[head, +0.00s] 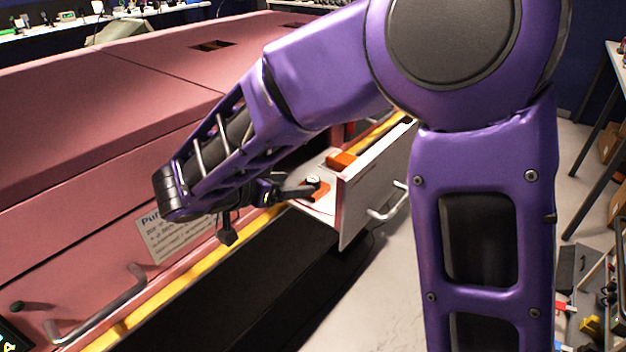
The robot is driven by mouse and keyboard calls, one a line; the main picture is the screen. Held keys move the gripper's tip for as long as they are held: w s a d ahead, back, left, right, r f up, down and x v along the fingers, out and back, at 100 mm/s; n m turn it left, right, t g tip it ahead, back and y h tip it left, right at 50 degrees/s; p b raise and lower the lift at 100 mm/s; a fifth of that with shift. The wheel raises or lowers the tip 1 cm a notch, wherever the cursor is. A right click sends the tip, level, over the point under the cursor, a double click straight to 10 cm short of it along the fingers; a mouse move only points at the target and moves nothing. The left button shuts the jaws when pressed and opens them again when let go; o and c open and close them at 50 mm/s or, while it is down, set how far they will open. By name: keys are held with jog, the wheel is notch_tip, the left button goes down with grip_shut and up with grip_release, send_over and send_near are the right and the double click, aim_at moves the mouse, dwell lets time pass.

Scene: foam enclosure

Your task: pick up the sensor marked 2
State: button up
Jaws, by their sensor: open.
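A small orange piece with a pale round top (314,182) lies in the open drawer (352,205); I take it for a sensor, but no number is readable on it. My gripper (268,213) is at the drawer's left side. One dark finger reaches to the right, close to the nearer orange piece; the other points down outside the drawer. It is open, with nothing seen between the fingers. I cannot tell whether the finger touches the piece.
The pink enclosure (90,110) fills the left, with a yellow strip (180,285) along its edge and a handle (100,305) in front. The drawer handle (390,203) sticks out to the right. Pale floor (400,300) is clear beyond the drawer.

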aim_at(311, 180)
jog(key=shift+r+p+x, duration=0.1)
jog(key=shift+p+x, duration=0.15)
jog(key=shift+x, duration=1.25)
jog(key=shift+r+p+x, duration=0.15)
jog(key=shift+p+x, duration=0.05)
jog(key=shift+x, duration=1.25)
jog(key=shift+d, duration=0.1)
grip_shut()
